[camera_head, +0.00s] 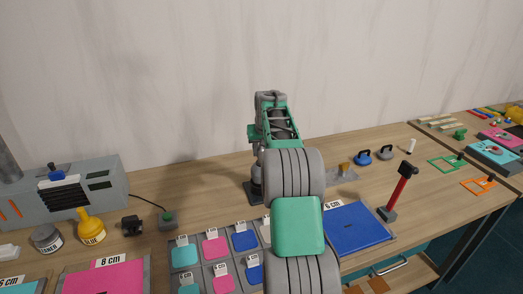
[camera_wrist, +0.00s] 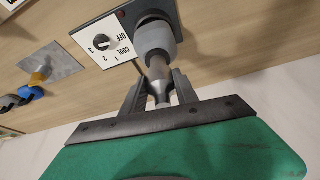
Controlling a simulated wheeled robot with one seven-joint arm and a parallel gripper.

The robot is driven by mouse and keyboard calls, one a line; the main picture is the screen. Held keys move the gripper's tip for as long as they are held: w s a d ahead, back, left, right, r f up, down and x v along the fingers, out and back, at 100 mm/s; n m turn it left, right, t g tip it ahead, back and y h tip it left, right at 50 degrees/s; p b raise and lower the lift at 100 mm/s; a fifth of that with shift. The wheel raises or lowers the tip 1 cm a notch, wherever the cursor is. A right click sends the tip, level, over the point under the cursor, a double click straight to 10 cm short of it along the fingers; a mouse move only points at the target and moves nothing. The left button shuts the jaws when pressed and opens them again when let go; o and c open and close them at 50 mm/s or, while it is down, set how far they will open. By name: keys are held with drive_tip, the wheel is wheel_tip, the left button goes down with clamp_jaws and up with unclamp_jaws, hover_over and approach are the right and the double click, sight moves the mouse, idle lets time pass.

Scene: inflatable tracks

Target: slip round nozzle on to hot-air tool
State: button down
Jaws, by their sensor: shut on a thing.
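The hot-air tool (camera_wrist: 157,40) shows in the wrist view as a grey round barrel end above a dark base, beside a white dial plate (camera_wrist: 104,42) marked OFF, COOL, 1, 2, 3. The round nozzle (camera_wrist: 159,76) is a pale metal piece in line with the barrel. My gripper (camera_wrist: 160,86) is shut on it, one finger on each side. The nozzle's upper end meets or overlaps the barrel's end; I cannot tell how far it is on. In the head view the tool (camera_head: 256,181) stands partly behind my arm, which hides the nozzle.
A metal plate with a yellow piece (camera_head: 344,167) lies right of the tool. Blue (camera_head: 363,157) and grey (camera_head: 386,153) handled pieces stand beyond it. Labelled colour bins (camera_head: 215,262) fill the front. The wall is close behind.

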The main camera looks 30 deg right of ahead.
drive_tip(key=shift+f+b, duration=0.7)
drive_tip(key=shift+f, duration=0.75)
idle(0.6)
drive_tip(key=c, duration=0.9)
unclamp_jaws()
drive_tip(key=shift+o, duration=0.2)
